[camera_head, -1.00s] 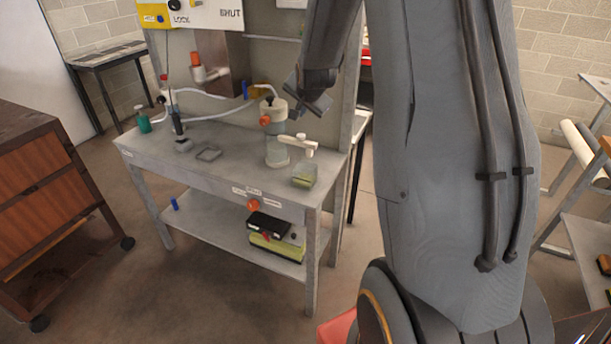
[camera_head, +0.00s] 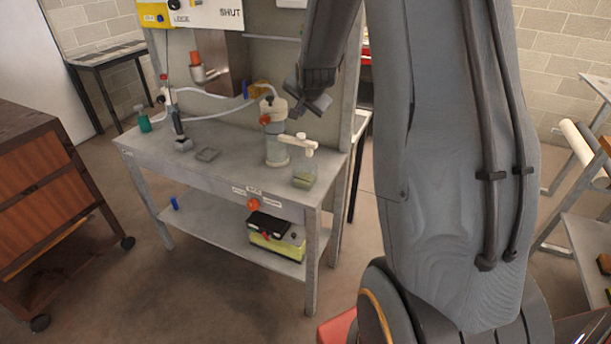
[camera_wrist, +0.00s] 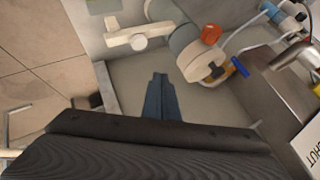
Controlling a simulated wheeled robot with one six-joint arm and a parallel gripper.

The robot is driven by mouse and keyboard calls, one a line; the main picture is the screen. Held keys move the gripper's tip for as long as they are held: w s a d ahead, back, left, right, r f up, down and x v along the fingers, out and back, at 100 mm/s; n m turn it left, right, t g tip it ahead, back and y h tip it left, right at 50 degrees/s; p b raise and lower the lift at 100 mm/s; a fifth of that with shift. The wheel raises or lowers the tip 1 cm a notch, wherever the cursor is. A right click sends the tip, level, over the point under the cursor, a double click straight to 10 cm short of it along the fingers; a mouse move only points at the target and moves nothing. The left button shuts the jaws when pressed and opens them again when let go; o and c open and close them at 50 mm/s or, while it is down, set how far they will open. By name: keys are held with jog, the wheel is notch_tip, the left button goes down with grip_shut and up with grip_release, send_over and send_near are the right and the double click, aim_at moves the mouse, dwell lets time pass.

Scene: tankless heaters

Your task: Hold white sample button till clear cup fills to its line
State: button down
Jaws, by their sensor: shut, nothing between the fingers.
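The clear cup (camera_head: 304,176), with greenish content low inside it, stands near the bench's right front corner. Its fill line is too small to make out. In the wrist view a round white knob (camera_wrist: 138,42), apparently the sample button, sits on a white arm. My gripper (camera_head: 298,112) is shut and empty, above and behind the fitting in the head view. In the wrist view my gripper (camera_wrist: 160,78) is apart from the knob, which lies up and left of the fingertips.
The grey bench (camera_head: 225,182) has a back panel close behind my gripper. An orange knob (camera_wrist: 211,34) and hoses sit beside the cylinder. A wooden cabinet (camera_head: 45,205) stands left; the floor in front is clear.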

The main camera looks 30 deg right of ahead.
dwell(0.3)
jog(key=s+a+f+n+g+y, duration=0.1)
jog(key=s+a+n, duration=0.3)
jog(key=s, duration=0.6)
jog(key=s+a+f+n+g+b, duration=0.1)
jog(key=s+a+f+n+g, duration=0.2)
jog(key=s+a, duration=0.6)
jog(key=s+a+f+n+g+y+b, duration=0.1)
jog(key=s+a+n, duration=0.4)
jog(key=s, duration=0.7)
jog(key=shift+s+a+f+g+y, duration=0.3)
jog(key=shift+a+f+g, duration=0.4)
jog(key=shift+g, duration=0.5)
jog(key=shift+r, duration=0.15)
